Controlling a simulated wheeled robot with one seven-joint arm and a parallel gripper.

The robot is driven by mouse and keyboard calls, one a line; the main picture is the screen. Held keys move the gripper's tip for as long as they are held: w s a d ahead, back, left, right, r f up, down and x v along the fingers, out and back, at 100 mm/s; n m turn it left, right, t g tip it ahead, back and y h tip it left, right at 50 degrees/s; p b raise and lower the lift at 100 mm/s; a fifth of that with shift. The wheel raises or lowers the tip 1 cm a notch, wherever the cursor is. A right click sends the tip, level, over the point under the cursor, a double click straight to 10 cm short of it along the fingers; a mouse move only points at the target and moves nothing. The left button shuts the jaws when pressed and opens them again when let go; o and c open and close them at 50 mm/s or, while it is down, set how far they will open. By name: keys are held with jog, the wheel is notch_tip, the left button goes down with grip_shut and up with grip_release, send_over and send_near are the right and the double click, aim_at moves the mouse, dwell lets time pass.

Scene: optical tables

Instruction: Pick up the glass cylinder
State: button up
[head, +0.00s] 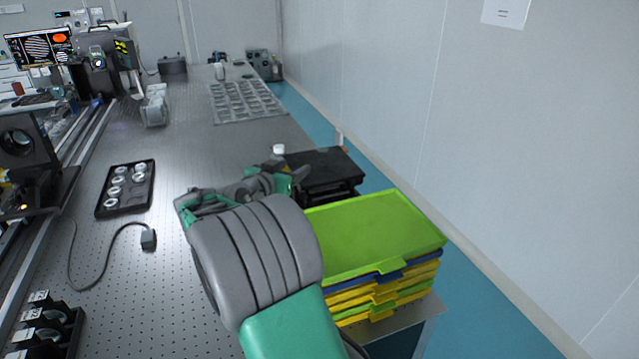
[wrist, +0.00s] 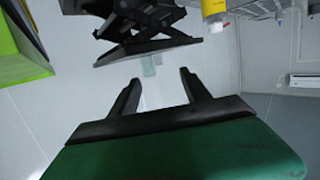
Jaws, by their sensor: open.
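The wrist view looks inverted. In it, a pale, see-through greenish shape, apparently the glass cylinder (wrist: 149,66), stands against the top plate of a black lab jack (wrist: 150,49). My gripper (wrist: 160,76) is open, with its two dark fingers apart and pointing toward the jack. The cylinder lies just beyond the fingertips, roughly in line with the gap and nearer the finger on the left. Its outline is faint, and I cannot tell where it ends. In the head view my gripper (head: 287,174) is beside the jack (head: 325,168); I cannot make out the cylinder there.
A yellow bottle (wrist: 214,10) with a white cap stands close to the jack; its cap (head: 278,149) shows in the head view. Stacked trays, green on top (head: 375,230), stand at the right table edge. A black tray (head: 125,188) of round parts lies left. Perforated tabletop (head: 200,150) is clear between.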

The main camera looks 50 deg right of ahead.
aim_at(320, 152)
jog(key=d+h, duration=0.1)
jog(key=d, duration=0.1)
jog(key=s+d+m, duration=0.1)
jog(key=d+g+h, duration=0.1)
jog(key=d, duration=0.1)
jog(key=shift+s+d+r+h, duration=0.15)
jog(key=shift+s+d+h, duration=0.15)
jog(key=shift+s+d, duration=0.05)
jog(key=d+p, duration=0.1)
jog(key=d, duration=0.2)
jog(key=w+d+p, duration=0.1)
jog(key=d, duration=0.2)
jog(key=shift+w, duration=0.2)
jog(key=shift+c, duration=0.5)
jog(key=shift+a+f, duration=0.1)
jog(key=shift+f, duration=0.1)
grip_shut()
